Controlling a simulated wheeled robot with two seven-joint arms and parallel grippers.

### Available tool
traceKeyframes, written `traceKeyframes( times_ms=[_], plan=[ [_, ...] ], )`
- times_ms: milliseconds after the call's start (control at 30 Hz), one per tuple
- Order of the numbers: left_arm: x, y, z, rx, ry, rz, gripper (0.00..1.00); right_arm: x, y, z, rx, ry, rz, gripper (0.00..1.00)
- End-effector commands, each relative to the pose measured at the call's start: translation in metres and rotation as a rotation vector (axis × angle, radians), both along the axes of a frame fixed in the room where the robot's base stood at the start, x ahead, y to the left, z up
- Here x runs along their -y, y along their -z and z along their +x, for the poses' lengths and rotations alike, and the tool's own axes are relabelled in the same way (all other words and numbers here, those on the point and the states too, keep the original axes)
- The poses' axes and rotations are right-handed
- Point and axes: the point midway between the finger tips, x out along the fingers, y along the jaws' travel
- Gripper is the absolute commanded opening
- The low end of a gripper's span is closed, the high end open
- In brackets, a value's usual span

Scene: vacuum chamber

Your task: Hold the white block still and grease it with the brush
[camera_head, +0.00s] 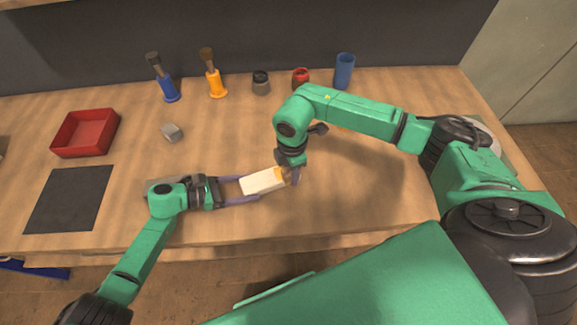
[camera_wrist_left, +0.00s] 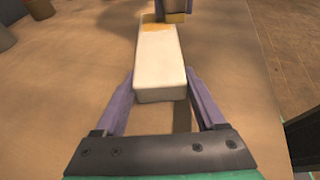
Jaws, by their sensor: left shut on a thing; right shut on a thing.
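The white block (camera_head: 260,182) lies near the front edge of the table, and its far end has an orange patch on top. My left gripper (camera_head: 249,187) is shut on the block from both sides; in the left wrist view the block (camera_wrist_left: 160,65) shows between the purple fingers. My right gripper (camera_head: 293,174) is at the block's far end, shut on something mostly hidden. In the left wrist view a small yellowish piece (camera_wrist_left: 175,17) shows at its fingers, close to the orange patch (camera_wrist_left: 158,27). I cannot tell whether it touches the block.
A blue brush (camera_head: 166,86) and an orange brush (camera_head: 215,84) stand upright at the back. Beside them are a dark jar (camera_head: 261,83), a red jar (camera_head: 300,78) and a blue cup (camera_head: 344,71). A red tray (camera_head: 85,133), dark mat (camera_head: 68,199) and grey block (camera_head: 172,132) are at left.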

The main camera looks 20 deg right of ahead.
Motion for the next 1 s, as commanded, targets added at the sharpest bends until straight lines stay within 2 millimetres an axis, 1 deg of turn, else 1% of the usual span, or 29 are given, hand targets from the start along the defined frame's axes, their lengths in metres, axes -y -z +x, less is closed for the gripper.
traceKeyframes(
  times_ms=[100, 633, 700, 767, 1000],
  plan=[
    [0.000, -0.001, 0.000, 0.000, 0.001, -0.002, 0.00, -0.001, 0.000, 0.012, 0.001, 0.001, 0.001, 0.00],
    [0.000, -0.001, 0.000, 0.000, 0.000, -0.002, 0.00, -0.001, 0.000, 0.061, 0.002, 0.000, 0.002, 0.00],
    [0.000, -0.001, 0.000, 0.000, 0.000, -0.002, 0.00, -0.001, -0.006, 0.060, 0.003, -0.001, 0.001, 0.00],
    [0.000, -0.001, 0.000, 0.000, 0.000, -0.002, 0.00, 0.000, -0.021, 0.060, 0.005, -0.002, -0.001, 0.00],
    [0.000, -0.001, 0.000, 0.000, 0.001, -0.002, 0.00, 0.000, -0.041, 0.059, 0.003, -0.001, 0.001, 0.00]
  ],
)
